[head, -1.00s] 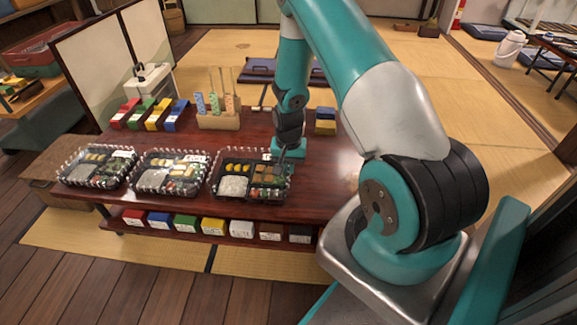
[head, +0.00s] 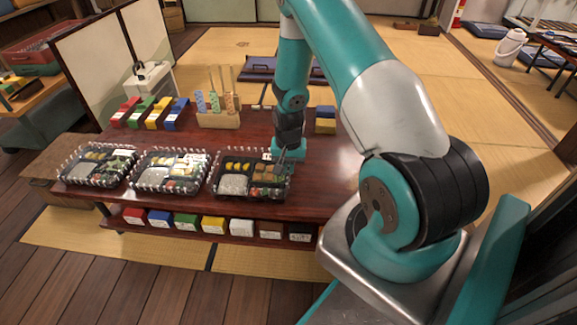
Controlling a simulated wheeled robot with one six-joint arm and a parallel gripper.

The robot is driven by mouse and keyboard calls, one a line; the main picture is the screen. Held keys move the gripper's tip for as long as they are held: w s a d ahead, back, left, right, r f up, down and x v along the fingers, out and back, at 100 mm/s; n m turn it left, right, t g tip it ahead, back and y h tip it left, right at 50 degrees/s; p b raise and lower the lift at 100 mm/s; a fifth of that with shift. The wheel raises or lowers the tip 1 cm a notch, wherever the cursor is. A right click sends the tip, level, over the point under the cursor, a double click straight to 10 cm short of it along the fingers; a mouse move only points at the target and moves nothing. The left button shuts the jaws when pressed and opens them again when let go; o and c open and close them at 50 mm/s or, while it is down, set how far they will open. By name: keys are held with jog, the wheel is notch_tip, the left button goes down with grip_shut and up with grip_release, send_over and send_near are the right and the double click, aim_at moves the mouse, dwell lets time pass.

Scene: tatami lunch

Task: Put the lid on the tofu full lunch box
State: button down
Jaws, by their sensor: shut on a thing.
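Three clear-sided lunch boxes stand in a row near the front edge of the low table. The middle box (head: 154,181) holds white pieces that look like tofu (head: 188,165). The left box (head: 84,180) and the right box (head: 233,186) hold rice and other food. My gripper (head: 284,163) points down at the back right corner of the right box. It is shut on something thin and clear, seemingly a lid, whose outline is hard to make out. I cannot tell whether it touches the box.
Coloured blocks (head: 153,117) and a wooden holder with sticks (head: 219,120) stand behind the boxes. A blue and yellow stack (head: 325,120) is at the back right. Coloured boxes (head: 186,222) line the lower shelf. The tabletop (head: 325,170) right of my gripper is clear.

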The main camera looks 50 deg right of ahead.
jog(key=shift+f, duration=1.05)
dwell(1.4)
jog(key=c, duration=0.6)
grip_release()
jog(key=shift+c, duration=0.2)
jog(key=shift+r+p, duration=3.3)
jog(key=shift+r, duration=0.75)
jog(key=shift+c, duration=0.2)
